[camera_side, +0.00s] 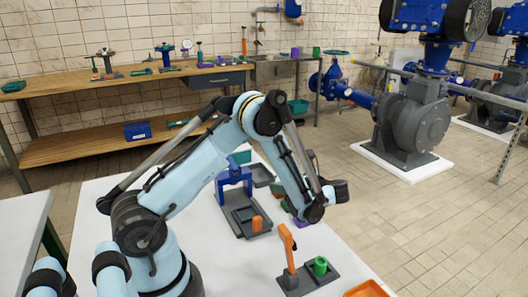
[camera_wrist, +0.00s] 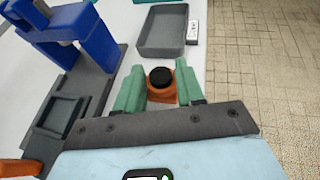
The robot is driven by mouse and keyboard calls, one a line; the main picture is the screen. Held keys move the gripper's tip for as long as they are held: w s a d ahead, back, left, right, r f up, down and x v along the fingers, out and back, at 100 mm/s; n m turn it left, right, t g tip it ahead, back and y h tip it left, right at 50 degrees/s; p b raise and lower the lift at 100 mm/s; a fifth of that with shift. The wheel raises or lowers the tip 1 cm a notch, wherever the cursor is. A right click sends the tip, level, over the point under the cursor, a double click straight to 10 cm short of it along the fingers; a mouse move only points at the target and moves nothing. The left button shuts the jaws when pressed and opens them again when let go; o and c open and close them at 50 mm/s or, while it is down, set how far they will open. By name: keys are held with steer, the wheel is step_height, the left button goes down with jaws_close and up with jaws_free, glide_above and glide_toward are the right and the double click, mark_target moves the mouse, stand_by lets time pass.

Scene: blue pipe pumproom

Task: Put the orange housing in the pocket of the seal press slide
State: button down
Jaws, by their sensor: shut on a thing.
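The orange housing (camera_wrist: 161,95) has a round black top and sits between the two green fingers of my gripper (camera_wrist: 159,70) in the wrist view. My gripper is shut on it. The blue seal press (camera_wrist: 72,32) stands to the left in the wrist view and also shows in the side view (camera_side: 234,177). Its dark grey slide (camera_wrist: 62,112), with a square recess, lies left of my gripper.
A grey tray (camera_wrist: 162,28) lies ahead of the gripper, with a small white item (camera_wrist: 193,30) beside it. In the side view, an orange-levered fixture (camera_side: 288,248) with a green cylinder (camera_side: 320,266) stands nearer the camera, and an orange bin (camera_side: 367,289) sits at the bottom edge.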

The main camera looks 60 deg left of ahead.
step_height(320, 180, up, 10)
steer(key=d+r+m+t+h, duration=0.3)
steer(key=d+r+m+t, duration=0.2)
steer(key=d+m+t, duration=0.4)
steer(key=d+r+m+t+h, duration=0.3)
steer(key=d+r+m+t, duration=0.25)
steer(key=d, duration=0.45)
step_height(320, 180, up, 8)
steer(key=w+m+t+h, duration=0.1)
steer(key=m+t+h, duration=0.1)
steer(key=m+h, duration=0.1)
steer(key=shift+d, duration=0.3)
steer(key=shift+w, duration=0.1)
